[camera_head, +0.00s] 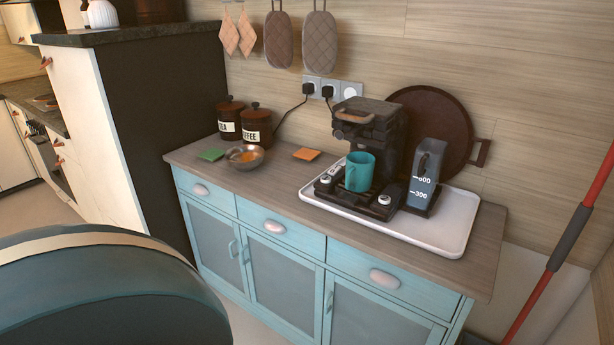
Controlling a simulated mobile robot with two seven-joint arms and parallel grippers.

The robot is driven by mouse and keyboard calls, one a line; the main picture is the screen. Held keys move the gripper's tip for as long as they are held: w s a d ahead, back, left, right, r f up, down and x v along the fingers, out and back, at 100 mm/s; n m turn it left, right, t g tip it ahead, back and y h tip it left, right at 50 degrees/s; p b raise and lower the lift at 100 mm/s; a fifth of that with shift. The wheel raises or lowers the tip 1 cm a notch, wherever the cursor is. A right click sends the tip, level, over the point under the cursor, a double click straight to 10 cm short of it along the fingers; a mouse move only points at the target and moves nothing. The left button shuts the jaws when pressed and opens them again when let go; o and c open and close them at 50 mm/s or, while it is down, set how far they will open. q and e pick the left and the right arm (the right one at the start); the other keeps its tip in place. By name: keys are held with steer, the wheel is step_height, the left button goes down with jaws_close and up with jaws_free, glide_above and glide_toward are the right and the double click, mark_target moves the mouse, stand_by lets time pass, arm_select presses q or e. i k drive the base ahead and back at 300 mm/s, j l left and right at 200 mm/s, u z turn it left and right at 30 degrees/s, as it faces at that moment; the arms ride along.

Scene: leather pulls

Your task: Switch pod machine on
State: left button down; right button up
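The pod machine (371,133) is black and stands on a white tray (440,232) at the right part of the blue sideboard's top. A teal mug (359,171) sits on its front platform, under the head. Small round knobs or buttons show at the front corners of its base, one at the left (325,179) and one at the right (384,199). A grey water tank (427,172) with level marks stands at its right side. Whether the machine is on cannot be told. Neither of my grippers is in view.
The sideboard (285,190) also bears two dark canisters (256,126), a metal bowl (245,156), a green sponge (211,154) and an orange one (306,154). A round brown pan (432,115) leans behind the machine. A red pole (549,265) stands at the right.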

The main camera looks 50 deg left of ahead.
mark_target(335, 169)
steer(key=u, duration=1.3)
